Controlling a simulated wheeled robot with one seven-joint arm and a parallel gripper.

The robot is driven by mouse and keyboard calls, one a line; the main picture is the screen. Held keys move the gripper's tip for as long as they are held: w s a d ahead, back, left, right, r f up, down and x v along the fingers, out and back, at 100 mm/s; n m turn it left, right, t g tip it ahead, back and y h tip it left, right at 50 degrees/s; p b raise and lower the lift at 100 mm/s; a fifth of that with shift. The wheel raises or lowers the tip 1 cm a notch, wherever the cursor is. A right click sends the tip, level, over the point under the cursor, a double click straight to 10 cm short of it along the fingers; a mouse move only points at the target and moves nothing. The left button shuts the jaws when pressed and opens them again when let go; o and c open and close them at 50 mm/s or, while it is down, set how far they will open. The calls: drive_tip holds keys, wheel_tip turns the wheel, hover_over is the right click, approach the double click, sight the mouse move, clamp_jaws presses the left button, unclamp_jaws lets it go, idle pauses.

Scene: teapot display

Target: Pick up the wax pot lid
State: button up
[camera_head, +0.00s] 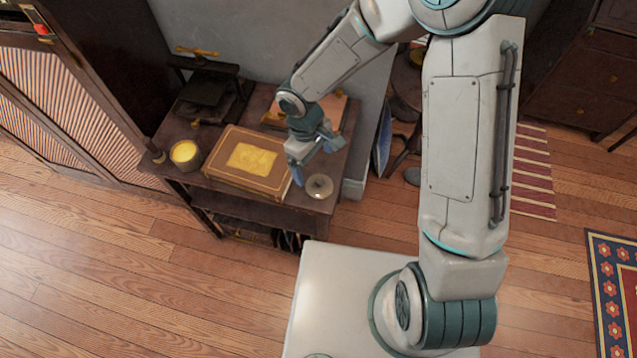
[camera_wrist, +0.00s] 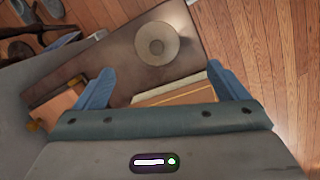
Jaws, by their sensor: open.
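The wax pot (camera_head: 185,154) stands uncovered at the table's left end, with yellow wax showing.
A large brown book with a yellow panel (camera_head: 251,158) lies between the pot and the lid. A dark press-like device (camera_head: 206,88) stands behind it. A wall backs the table, and a dark cabinet (camera_head: 100,90) is at left. Wooden floor in front is clear.

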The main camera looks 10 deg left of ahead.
hover_over(319, 181)
drive_tip(key=f, duration=0.4)
drive_tip(key=shift+s+a+f, duration=0.1)
drive_tip(key=shift+a+f, duration=0.25)
drive_tip(key=shift+a, duration=0.05)
drive_tip(key=shift+d+f+p, duration=0.25)
drive_tip(key=shift+f, duration=1.05)
drive_tip(key=shift+d+f+p, duration=0.2)
drive_tip(key=shift+f+p, duration=0.05)
drive_tip(key=shift+f, duration=1.05)
drive_tip(key=c, duration=1)
